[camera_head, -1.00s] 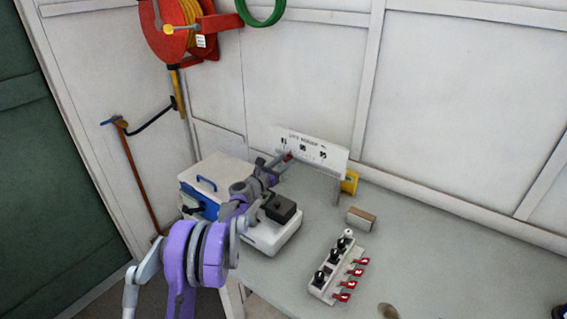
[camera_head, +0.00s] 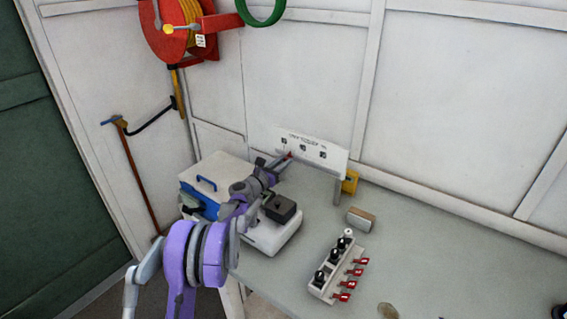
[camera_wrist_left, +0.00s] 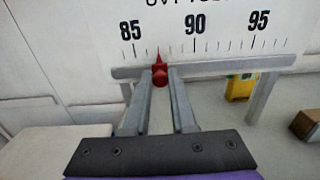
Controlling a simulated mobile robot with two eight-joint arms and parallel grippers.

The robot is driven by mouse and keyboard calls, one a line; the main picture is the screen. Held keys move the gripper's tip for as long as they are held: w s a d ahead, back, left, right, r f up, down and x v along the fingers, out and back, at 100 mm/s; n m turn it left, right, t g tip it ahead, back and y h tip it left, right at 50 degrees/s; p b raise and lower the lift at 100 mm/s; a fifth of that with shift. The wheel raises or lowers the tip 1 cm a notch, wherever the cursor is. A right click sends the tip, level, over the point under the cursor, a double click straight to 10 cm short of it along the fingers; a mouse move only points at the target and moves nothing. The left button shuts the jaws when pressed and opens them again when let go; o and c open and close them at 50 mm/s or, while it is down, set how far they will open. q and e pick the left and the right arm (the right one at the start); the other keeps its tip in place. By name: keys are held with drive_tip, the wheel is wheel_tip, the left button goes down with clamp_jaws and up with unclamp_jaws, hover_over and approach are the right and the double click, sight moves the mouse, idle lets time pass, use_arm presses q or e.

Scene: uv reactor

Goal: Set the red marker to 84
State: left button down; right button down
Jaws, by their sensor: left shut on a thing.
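The red marker (camera_wrist_left: 160,73) sits on the grey rail along the lower edge of the white scale board (camera_wrist_left: 230,25). In the left wrist view its tip points between 85 and 90, at about 87. My left gripper (camera_wrist_left: 162,80) is shut on the marker, with a grey finger on each side. In the head view the left gripper (camera_head: 283,160) reaches the left part of the scale board (camera_head: 335,160), where the marker (camera_head: 289,154) shows as a small red spot. My right gripper is not in view.
The board stands at the back of a grey table (camera_head: 430,250). A yellow object (camera_head: 350,183) and a small brown block (camera_head: 361,218) are to its right. A panel with black knobs and red levers (camera_head: 338,270) stands in front. A blue and white case (camera_head: 205,190) is at left.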

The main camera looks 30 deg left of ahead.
sight(279, 151)
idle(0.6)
use_arm(q)
drive_tip(key=a, duration=0.5)
drive_tip(key=shift+w+a, duration=0.15)
drive_tip(key=shift+w, duration=0.05)
drive_tip(key=shift+r, duration=0.1)
drive_tip(key=c, duration=1.1)
unclamp_jaws()
drive_tip(key=shift+c, duration=0.2)
drive_tip(key=o, duration=0.3)
drive_tip(key=shift+o, duration=0.2)
